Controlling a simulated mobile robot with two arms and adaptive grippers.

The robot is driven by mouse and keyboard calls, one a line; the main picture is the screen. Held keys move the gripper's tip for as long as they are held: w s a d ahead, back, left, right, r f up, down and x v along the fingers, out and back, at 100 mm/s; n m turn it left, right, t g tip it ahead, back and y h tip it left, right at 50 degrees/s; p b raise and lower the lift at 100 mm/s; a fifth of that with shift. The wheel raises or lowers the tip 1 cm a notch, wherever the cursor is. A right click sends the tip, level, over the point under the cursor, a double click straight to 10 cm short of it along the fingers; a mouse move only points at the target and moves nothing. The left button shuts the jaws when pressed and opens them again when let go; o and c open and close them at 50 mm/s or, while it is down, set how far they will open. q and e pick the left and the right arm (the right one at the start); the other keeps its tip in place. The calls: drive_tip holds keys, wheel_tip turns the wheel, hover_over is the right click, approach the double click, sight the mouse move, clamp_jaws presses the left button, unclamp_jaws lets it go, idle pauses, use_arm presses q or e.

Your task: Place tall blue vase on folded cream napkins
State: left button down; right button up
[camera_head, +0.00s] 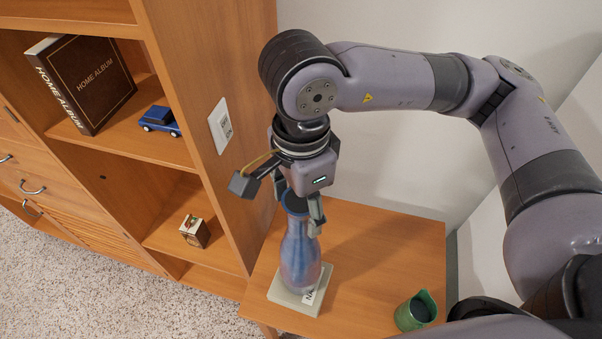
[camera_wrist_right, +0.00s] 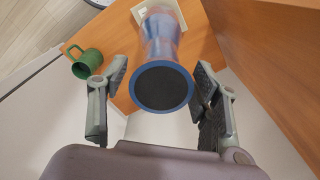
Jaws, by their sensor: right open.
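The tall blue vase (camera_head: 299,252) stands upright on the folded cream napkins (camera_head: 320,291) on the small wooden table. In the right wrist view the vase (camera_wrist_right: 161,42) shows its dark round mouth toward the camera, and a corner of the cream napkins (camera_wrist_right: 138,14) shows beyond it. My right gripper (camera_head: 300,215) is at the top of the vase in the head view. In the wrist view its fingers (camera_wrist_right: 160,103) are spread wide, one on each side of the vase's mouth, with a clear gap on the left; the right finger is close to the rim. My left gripper is not in view.
A green mug (camera_head: 416,311) stands on the table (camera_head: 392,252) to the right of the napkins. A wooden shelf unit (camera_head: 205,110) rises left of the table, holding an album (camera_head: 88,82), a blue toy car (camera_head: 160,120) and a small box (camera_head: 195,231). A wall is behind.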

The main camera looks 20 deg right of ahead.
wheel_tip(320, 180, up, 9)
drive_tip(key=shift+r+b, duration=0.1)
drive_tip(key=shift+b, duration=0.4)
